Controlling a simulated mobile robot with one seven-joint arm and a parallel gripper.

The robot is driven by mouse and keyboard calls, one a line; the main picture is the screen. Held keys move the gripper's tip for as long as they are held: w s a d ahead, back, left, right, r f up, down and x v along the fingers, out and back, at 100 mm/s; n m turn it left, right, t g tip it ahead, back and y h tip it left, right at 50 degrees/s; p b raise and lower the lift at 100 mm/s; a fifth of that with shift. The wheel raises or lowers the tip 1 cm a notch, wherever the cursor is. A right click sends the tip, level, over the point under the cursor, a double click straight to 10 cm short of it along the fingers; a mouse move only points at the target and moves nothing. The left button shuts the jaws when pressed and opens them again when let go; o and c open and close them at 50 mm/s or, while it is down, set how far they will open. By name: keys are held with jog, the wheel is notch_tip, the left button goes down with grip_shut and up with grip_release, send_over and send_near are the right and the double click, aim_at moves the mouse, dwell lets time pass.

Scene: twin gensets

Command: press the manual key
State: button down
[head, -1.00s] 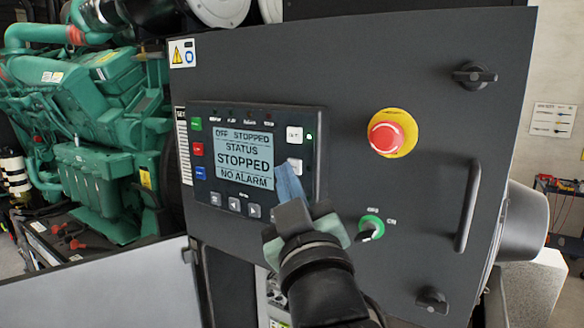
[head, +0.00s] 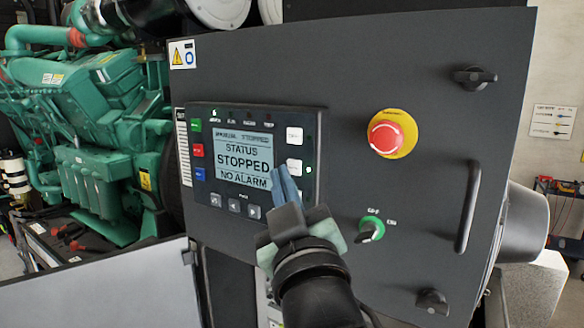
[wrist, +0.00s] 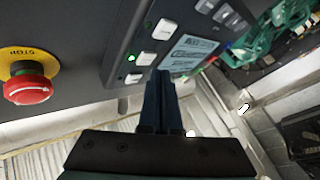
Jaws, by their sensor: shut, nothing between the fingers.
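The control panel (head: 252,160) on the dark cabinet door has white keys down its right side. Their lettering is too small to read. The middle white key (head: 294,166) has a lit green lamp beside it; it also shows in the wrist view (wrist: 146,58). The upper white key (head: 294,135) is clear of my gripper. The screen (head: 243,160) reads STATUS STOPPED, NO ALARM; its top line looks like MANUAL STOPPED. My gripper (head: 281,173) is shut and empty. Its blue fingertips (wrist: 163,76) are close to the middle key; contact cannot be told.
A red emergency stop (head: 386,136) on a yellow ring and a green-ringed key switch (head: 371,229) stand right of the panel. A door handle (head: 467,206) is farther right. A green engine (head: 85,130) fills the left.

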jog(key=shift+s, duration=0.15)
jog(key=shift+s+a, duration=0.9)
jog(key=shift+s, duration=0.3)
jog(key=shift+s+a, duration=0.9)
jog(key=shift+s, duration=0.3)
jog(key=s+d+r+m+t+h+b, duration=0.1)
jog(key=s+r+m+t+h+b, duration=0.1)
jog(key=s+r+m+t+b, duration=0.3)
jog(key=s+r+m+t, duration=0.1)
jog(key=s+r, duration=0.3)
jog(key=s, duration=0.2)
jog(key=shift+s+m+h+b, duration=0.2)
jog(key=shift+m+h+b, duration=0.1)
jog(key=shift+m+b, duration=0.1)
